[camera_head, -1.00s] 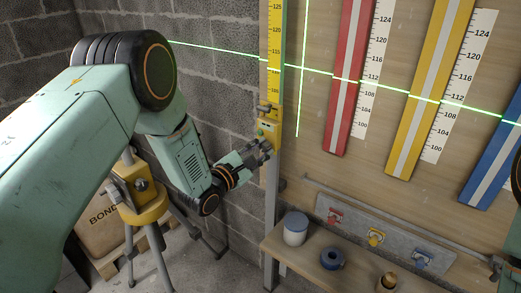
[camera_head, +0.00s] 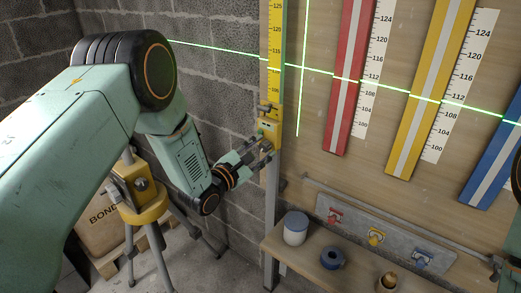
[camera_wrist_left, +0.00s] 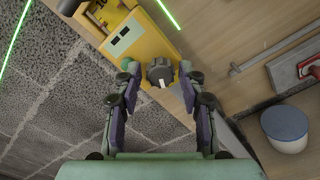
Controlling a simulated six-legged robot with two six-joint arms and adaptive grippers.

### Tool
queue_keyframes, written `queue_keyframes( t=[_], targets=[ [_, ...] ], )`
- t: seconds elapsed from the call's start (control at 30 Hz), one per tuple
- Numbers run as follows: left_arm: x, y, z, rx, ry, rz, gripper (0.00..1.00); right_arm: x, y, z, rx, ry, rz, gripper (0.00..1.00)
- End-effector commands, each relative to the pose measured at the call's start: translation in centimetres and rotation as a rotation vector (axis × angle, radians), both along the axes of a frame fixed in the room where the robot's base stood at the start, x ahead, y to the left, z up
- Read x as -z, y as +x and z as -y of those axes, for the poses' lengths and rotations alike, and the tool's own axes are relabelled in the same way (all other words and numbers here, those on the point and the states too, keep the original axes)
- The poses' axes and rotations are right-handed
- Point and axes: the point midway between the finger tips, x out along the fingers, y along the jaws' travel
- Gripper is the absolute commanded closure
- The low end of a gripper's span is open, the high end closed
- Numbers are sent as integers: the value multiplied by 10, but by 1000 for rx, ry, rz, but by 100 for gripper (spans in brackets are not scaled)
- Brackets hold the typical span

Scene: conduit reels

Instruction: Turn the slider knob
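The slider is a yellow block (camera_head: 275,130) on an upright rail with a yellow scale (camera_head: 273,70). In the left wrist view the yellow slider (camera_wrist_left: 146,38) shows at the top, with a dark ribbed knob (camera_wrist_left: 160,73) bearing a white mark. My left gripper (camera_head: 265,140) is open at the slider's front. In the wrist view its fingertips (camera_wrist_left: 159,70) stand on either side of the knob, with a small gap showing on each side. In the head view the fingers hide the knob. My right gripper is not in view.
Red (camera_head: 343,90) and yellow (camera_head: 430,90) strips stand on the wooden wall. A yellow tripod (camera_head: 150,205) stands below my left arm.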

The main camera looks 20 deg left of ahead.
Motion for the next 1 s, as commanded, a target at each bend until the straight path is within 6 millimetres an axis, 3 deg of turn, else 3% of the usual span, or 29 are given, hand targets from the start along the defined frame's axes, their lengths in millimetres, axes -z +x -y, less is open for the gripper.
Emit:
queue_keyframes(
  t=[0.47, 1.0],
  targets=[
    [0, -9, -3, 1, -1, -1, 52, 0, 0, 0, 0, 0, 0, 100],
    [0, -100, -37, -2, -2, 0, 52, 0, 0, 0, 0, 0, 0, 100]
  ],
)
